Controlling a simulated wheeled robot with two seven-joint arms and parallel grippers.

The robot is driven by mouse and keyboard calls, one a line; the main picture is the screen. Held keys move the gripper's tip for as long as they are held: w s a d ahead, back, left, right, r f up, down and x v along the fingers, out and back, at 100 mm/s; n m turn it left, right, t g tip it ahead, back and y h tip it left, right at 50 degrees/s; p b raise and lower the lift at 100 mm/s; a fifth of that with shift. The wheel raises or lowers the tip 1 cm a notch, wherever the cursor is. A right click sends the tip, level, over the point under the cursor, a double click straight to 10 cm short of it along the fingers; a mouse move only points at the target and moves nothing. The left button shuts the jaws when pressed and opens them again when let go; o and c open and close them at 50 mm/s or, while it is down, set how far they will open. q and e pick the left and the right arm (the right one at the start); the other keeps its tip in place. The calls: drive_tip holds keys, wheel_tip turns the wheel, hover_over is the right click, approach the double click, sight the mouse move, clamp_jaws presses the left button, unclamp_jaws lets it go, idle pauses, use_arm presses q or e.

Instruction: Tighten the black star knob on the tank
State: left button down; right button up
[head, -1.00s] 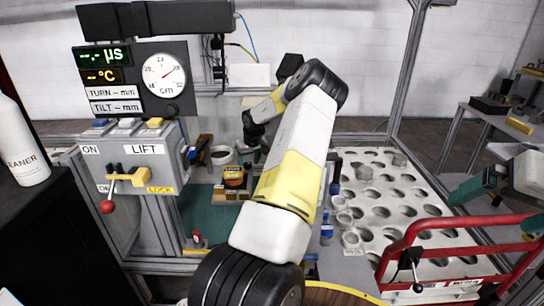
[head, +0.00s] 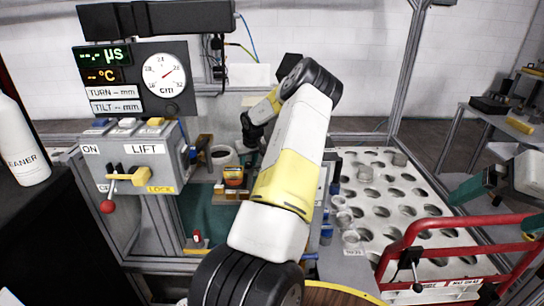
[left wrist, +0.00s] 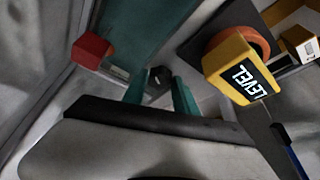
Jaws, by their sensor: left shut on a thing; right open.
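In the left wrist view my left gripper (left wrist: 160,88) has its teal fingers on either side of a small dark knob (left wrist: 158,78), which looks like the black star knob; its star shape cannot be made out. The fingers are shut on it. In the head view my left arm reaches over the middle of the bench, and its fingertips and the knob are hidden there. My right gripper (head: 482,186) is at the right edge of the head view, open, above the red frame. I cannot tell which surface belongs to the tank.
A yellow LEVEL block (left wrist: 240,68) on an orange round part is close to the right of the left fingers. A red block (left wrist: 92,50) is to their left. The LIFT box (head: 140,160) stands left, a perforated plate (head: 385,205) right, behind a red frame (head: 400,250).

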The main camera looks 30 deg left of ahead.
use_arm(q)
drive_tip(key=m, duration=0.1)
drive_tip(key=m+t+h, duration=0.1)
drive_tip(key=m, duration=0.3)
drive_tip(key=shift+s+a+r+h, duration=0.1)
drive_tip(key=shift+s+a+h, duration=0.1)
drive_tip(key=shift+a+h, duration=0.1)
drive_tip(key=m+h, duration=0.1)
drive_tip(key=m, duration=0.4)
drive_tip(key=shift+t+h, duration=0.4)
drive_tip(key=shift+m, duration=0.3)
drive_tip(key=c, duration=1)
unclamp_jaws()
drive_tip(key=shift+o, duration=0.2)
drive_tip(key=v, duration=0.7)
drive_tip(key=shift+r, duration=0.3)
drive_tip(key=shift+s+a, duration=0.1)
drive_tip(key=shift+s, duration=0.05)
